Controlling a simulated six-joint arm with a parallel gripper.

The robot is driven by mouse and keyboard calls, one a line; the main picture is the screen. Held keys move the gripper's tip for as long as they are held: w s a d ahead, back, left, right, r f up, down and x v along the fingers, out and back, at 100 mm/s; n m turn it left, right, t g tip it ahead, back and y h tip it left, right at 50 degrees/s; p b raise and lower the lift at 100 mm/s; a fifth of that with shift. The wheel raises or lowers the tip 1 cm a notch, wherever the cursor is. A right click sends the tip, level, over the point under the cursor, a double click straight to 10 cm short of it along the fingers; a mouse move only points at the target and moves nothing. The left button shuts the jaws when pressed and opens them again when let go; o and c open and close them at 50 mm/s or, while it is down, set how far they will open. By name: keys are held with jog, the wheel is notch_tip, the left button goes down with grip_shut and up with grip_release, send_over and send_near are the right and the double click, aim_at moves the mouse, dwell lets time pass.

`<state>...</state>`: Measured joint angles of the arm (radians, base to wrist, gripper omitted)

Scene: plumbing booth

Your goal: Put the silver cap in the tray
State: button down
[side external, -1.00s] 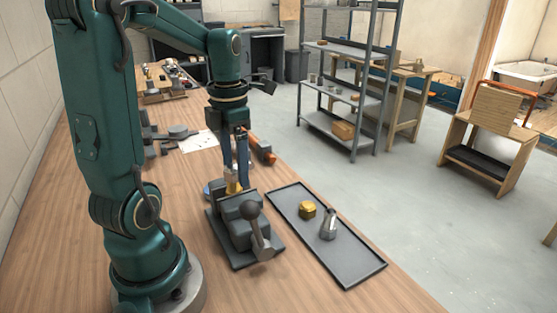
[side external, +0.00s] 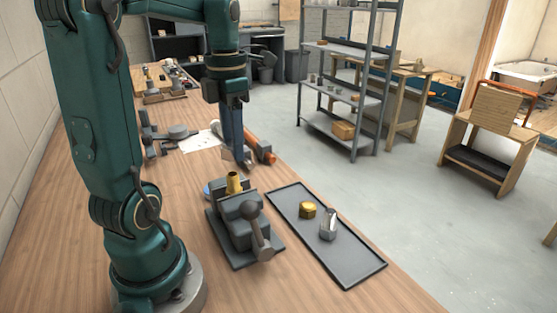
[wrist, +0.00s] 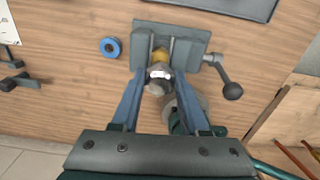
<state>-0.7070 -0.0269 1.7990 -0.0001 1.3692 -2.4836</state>
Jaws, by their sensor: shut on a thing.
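My gripper (side external: 243,160) is shut on the silver cap (wrist: 157,84), which shows between the two blue fingers in the wrist view. In the side view the gripper is raised above and behind the grey vise (side external: 238,226). A brass fitting (side external: 234,182) stands upright in the vise, with its top bare and apart from the gripper. The dark tray (side external: 350,270) lies on the bench to the right of the vise. A brass hex piece (side external: 307,210) and a silver fitting (side external: 327,225) stand in it.
The vise handle (side external: 258,232) sticks up toward the front. A blue ring (wrist: 110,47) lies beside the vise. An orange-and-grey tool (side external: 264,152) lies behind the gripper. The tray's near end is bare.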

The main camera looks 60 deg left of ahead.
notch_tip(320, 180, up, 4)
jog(key=shift+r, duration=0.25)
jog(key=shift+w+a+r, duration=0.25)
jog(key=shift+w+r, duration=0.05)
jog(key=shift+r, duration=0.1)
jog(key=w+d+f+m, duration=0.3)
jog(key=w+d, duration=0.1)
jog(key=w+d+f+m, duration=0.2)
jog(key=w+d+m, duration=0.1)
jog(key=w+d, duration=0.2)
jog(key=w+d+f+m, duration=0.3)
jog(key=w+d, duration=0.1)
jog(key=w, duration=0.1)
jog(key=shift+w+d+f, duration=0.15)
jog(key=shift+w+f, duration=0.05)
jog(key=shift+f, duration=0.15)
jog(key=d+f+m, duration=0.2)
jog(key=d+f, duration=0.1)
jog(key=d, duration=0.2)
send_over(347, 255)
notch_tip(347, 255, down, 6)
jog(key=shift+r, duration=0.1)
jog(key=shift+f, duration=2.1)
jog(key=shift+f, duration=0.1)
